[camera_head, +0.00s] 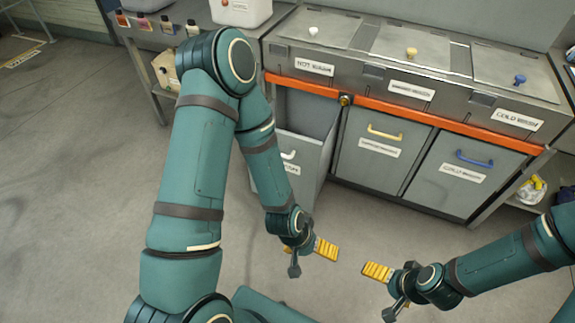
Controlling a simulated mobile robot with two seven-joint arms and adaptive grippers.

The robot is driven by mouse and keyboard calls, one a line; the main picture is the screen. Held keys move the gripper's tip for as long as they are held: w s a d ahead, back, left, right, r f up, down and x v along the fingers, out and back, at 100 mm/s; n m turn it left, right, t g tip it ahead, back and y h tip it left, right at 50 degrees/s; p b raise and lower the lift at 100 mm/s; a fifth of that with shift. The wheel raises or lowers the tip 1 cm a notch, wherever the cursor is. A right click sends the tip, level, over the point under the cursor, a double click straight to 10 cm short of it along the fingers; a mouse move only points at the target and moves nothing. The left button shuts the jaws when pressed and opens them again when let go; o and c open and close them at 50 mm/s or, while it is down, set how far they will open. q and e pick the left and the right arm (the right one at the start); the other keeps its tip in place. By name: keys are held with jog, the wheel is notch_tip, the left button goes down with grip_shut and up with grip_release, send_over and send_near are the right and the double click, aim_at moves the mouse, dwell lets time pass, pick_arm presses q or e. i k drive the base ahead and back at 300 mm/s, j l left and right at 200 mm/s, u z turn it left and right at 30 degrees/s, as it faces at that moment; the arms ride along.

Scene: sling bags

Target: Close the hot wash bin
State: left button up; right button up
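The hot wash bin (317,158) is the leftmost bin of the grey cabinet, under the "HOT WASH" label (314,67). It is pulled out from the cabinet front and stands open, with a dark gap behind its front panel. Its white handle (288,155) shows partly beside my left forearm, which hides much of the front. My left gripper (312,258) is below and in front of the bin, apart from the handle. My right gripper (383,280) is lower right, away from the cabinet. Both have yellow finger pads; neither visibly holds anything.
The middle bin with a yellow handle (385,134) and the cold wash bin with a blue handle (474,158) are shut. An orange rail (440,117) runs along the cabinet. A side shelf with bottles (144,21) stands left. Floor at left (80,190) is clear.

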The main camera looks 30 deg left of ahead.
aim_at(296, 146)
jog(key=u, duration=0.9)
